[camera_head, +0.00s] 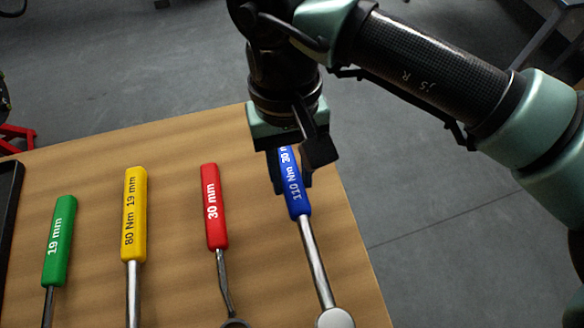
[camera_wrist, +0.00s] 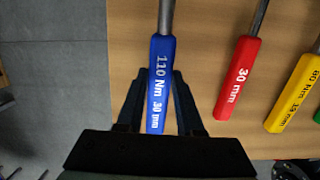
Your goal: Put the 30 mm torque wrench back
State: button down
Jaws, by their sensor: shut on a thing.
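The 30 mm torque wrench has a blue handle (camera_head: 298,194) marked 110 Nm 30 mm and a silver shaft (camera_head: 316,262) with a round head at the bottom edge of the head view. My gripper (camera_head: 292,180) is at the upper part of the blue handle, with its fingers on either side. In the wrist view the blue handle (camera_wrist: 160,85) lies between the two fingers of my gripper (camera_wrist: 159,98), and the gripper is shut on it. The wrench is over the right part of the wooden table (camera_head: 265,275). I cannot tell whether it touches the tabletop.
A red 30 mm wrench (camera_head: 214,205), a yellow 80 Nm 19 mm wrench (camera_head: 135,215) and a green 19 mm wrench (camera_head: 59,240) lie to the left in the head view. A black tray edge (camera_head: 10,205) is at the far left. Bare floor (camera_head: 430,215) lies beyond the table's right edge.

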jog(key=shift+f, duration=0.4)
jog(key=shift+c, duration=2.3)
grip_release()
notch_tip(320, 180, up, 13)
jog(key=w+p, duration=0.2)
jog(key=shift+w+a, duration=0.15)
jog(key=shift+a, duration=0.15)
jog(key=shift+f, duration=0.2)
